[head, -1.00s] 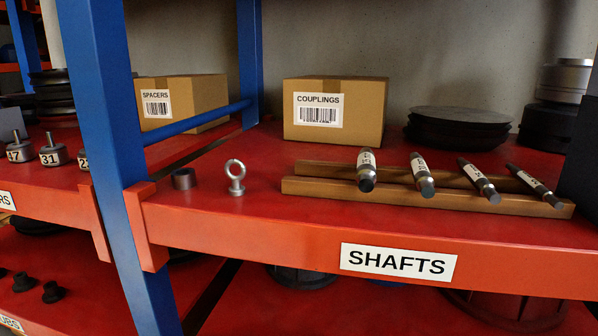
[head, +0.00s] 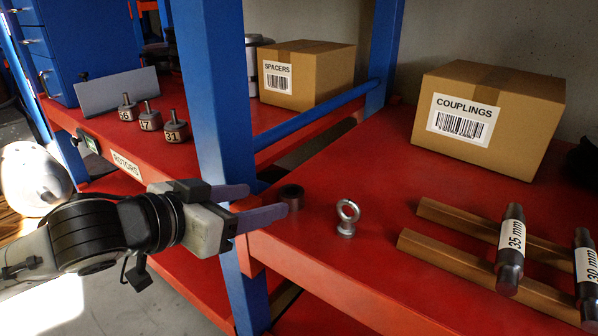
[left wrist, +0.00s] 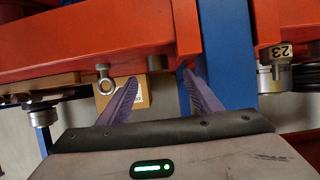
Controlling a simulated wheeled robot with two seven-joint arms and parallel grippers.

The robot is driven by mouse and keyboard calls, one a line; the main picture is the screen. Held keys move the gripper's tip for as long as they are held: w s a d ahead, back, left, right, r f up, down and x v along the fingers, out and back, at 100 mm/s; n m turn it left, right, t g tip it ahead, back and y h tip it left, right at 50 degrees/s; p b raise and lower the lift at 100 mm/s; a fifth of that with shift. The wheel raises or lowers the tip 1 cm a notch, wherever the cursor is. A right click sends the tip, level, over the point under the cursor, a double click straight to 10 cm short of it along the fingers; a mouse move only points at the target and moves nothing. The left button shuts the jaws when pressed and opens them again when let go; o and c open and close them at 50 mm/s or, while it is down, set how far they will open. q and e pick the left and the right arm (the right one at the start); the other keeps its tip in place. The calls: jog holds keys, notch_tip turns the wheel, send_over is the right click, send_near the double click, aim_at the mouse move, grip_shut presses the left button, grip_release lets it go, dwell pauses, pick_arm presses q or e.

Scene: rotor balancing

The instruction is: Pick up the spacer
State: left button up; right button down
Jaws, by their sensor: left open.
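My left gripper (head: 268,200) comes in from the left at the shelf's front corner. Its purple-grey fingers are open and empty. The nearer fingertip appears right beside the spacer in the head view; I cannot tell whether they touch.
The eye bolt (head: 347,217) stands just right of the spacer. The blue post (head: 222,100) rises close behind the fingers. A couplings box (head: 490,120), a spacers box (head: 307,75) and a wooden shaft rack (head: 460,262) stand around. Numbered rotors (head: 175,127) sit on the left shelf.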

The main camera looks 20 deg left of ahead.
aim_at(291, 192)
pick_arm(q)
jog(key=x, duration=0.3)
jog(key=shift+w+d+r, duration=0.1)
jog(key=shift+w+r, duration=0.05)
jog(key=shift+w, duration=0.25)
jog(key=shift+d+b+x, duration=0.15)
jog(key=shift+b+x, duration=0.2)
jog(key=shift+x, duration=1.25)
jog(key=shift+d+b+x, duration=0.15)
jog(key=shift+b+x, duration=0.2)
jog(key=shift+x, duration=1.25)
jog(key=shift+s, duration=0.15)
jog(key=c, duration=1.1)
jog(key=shift+c, duration=1.1)
jog(key=shift+r, duration=0.1)
